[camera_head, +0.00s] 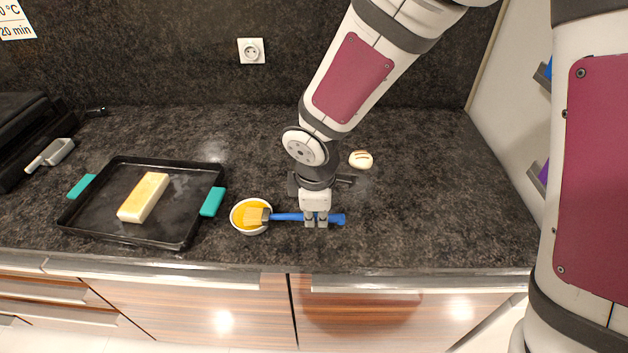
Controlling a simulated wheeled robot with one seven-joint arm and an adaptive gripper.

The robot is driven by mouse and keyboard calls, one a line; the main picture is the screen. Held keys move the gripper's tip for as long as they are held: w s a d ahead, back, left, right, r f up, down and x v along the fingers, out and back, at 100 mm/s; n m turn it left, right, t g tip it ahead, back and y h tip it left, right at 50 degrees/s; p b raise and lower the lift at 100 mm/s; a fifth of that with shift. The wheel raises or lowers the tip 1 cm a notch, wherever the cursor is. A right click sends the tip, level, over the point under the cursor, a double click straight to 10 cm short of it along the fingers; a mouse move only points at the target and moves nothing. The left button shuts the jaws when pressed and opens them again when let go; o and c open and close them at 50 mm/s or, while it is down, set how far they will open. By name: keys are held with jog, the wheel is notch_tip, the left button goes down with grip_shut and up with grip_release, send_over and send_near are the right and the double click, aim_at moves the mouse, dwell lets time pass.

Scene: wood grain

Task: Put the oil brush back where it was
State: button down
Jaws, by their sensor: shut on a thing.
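The oil brush (287,217) has a blue handle and a pale head. My gripper (316,222) is shut on its handle, near the right end, above the front part of the counter. The brush lies about level, with its head pointing left. The head is over or in a small white bowl (238,226) of orange-yellow oil; I cannot tell whether it touches the bowl. A dark metal-like item (346,179), perhaps a stand, shows partly behind my gripper and is mostly hidden by my wrist.
A black tray (98,172) with teal handles holds a pale yellow loaf-like block (143,197) at left. A grey-handled tool (52,155) and black appliance are at far left. The counter's right side (440,200) is clear.

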jog(key=w, duration=0.8)
jog(key=w+d+f+p, duration=0.1)
jog(key=w, duration=0.3)
jog(key=shift+w+f, duration=0.1)
jog(key=shift+w, duration=0.3)
jog(key=shift+s+p+x, duration=0.15)
jog(key=shift+s+x, duration=0.05)
jog(key=shift+x, duration=0.65)
jog(key=shift+s+p+x, duration=0.15)
jog(key=shift+x, duration=0.7)
jog(key=shift+f, duration=0.2)
jog(key=c, duration=1.7)
grip_release()
jog(key=shift+o, duration=0.6)
jog(key=shift+r, duration=0.55)
jog(key=v, duration=1.1)
jog(key=shift+s+b, duration=0.2)
jog(key=shift+b, duration=0.2)
